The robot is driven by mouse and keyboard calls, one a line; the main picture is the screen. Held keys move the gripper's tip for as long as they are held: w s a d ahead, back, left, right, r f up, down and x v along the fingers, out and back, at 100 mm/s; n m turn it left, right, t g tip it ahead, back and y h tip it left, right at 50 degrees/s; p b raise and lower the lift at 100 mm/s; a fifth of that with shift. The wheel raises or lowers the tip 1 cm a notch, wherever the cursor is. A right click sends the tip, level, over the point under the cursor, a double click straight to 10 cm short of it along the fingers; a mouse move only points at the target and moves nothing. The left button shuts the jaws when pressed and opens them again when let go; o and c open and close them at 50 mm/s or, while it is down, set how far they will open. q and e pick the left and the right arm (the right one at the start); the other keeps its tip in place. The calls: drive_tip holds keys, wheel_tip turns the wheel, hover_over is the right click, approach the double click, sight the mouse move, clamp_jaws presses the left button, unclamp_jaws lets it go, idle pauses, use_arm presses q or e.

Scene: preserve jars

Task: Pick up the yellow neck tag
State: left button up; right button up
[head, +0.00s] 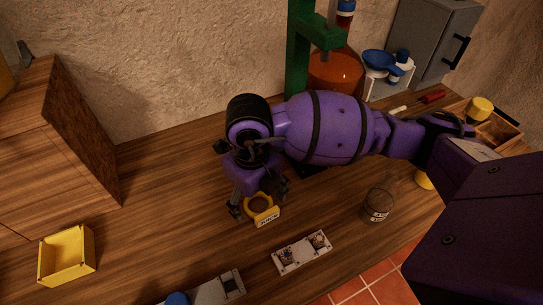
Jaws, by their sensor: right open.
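The yellow neck tag (266,215) is a ring with a pale lettered plate on its front. It shows in the head view near the middle of the wooden counter (180,195). My right gripper (258,207) points down over it, with its fingers spread on either side of the ring. I cannot tell whether the fingers touch the tag. The gripper hides part of the ring's back edge. My left gripper is not in view.
A glass jar (377,205) with a label stands right of the tag. A pale plate with small fittings (302,252) lies in front. A yellow open box (67,256) is at the left. A green stand (299,60) and an orange-filled vessel (334,72) stand behind my right arm.

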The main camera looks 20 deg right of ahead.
drive_tip(key=shift+w, duration=0.1)
drive_tip(key=shift+c, duration=1.1)
drive_tip(key=shift+r, duration=0.1)
drive_tip(key=c, duration=1.2)
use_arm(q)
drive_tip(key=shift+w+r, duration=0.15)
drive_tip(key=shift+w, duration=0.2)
use_arm(e)
drive_tip(key=shift+o, duration=0.2)
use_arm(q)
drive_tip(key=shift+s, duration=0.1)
